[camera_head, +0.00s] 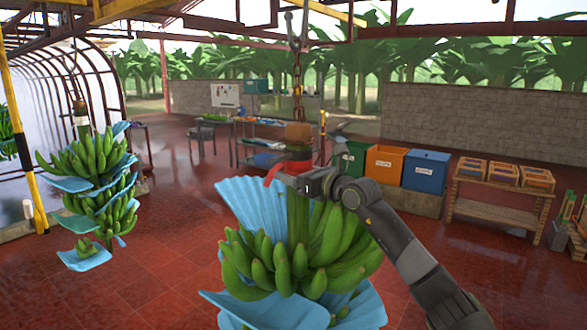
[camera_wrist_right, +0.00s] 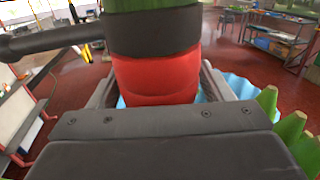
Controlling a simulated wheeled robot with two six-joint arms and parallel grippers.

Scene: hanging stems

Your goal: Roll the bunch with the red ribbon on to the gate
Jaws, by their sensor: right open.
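A bunch of green bananas (camera_head: 295,255) with blue sheets between its hands hangs in the middle of the head view. A red ribbon (camera_head: 274,172) is around its stem, below a dark band. A chain (camera_head: 297,75) holds the stem from above. My right gripper (camera_head: 305,183) is at the stem, just below the dark band. In the right wrist view the red ribbon (camera_wrist_right: 156,78) stands between my open fingers (camera_wrist_right: 158,88), one on each side; I cannot tell whether they touch it. My left gripper is not in view. I cannot identify the gate for sure.
Another bunch (camera_head: 95,175) hangs at the left, near a yellow and black post (camera_head: 22,130). Green, orange (camera_head: 384,165) and blue (camera_head: 426,170) bins stand behind, right of a work table (camera_head: 262,142). A crate rack (camera_head: 500,195) is at the right. Red floor between is clear.

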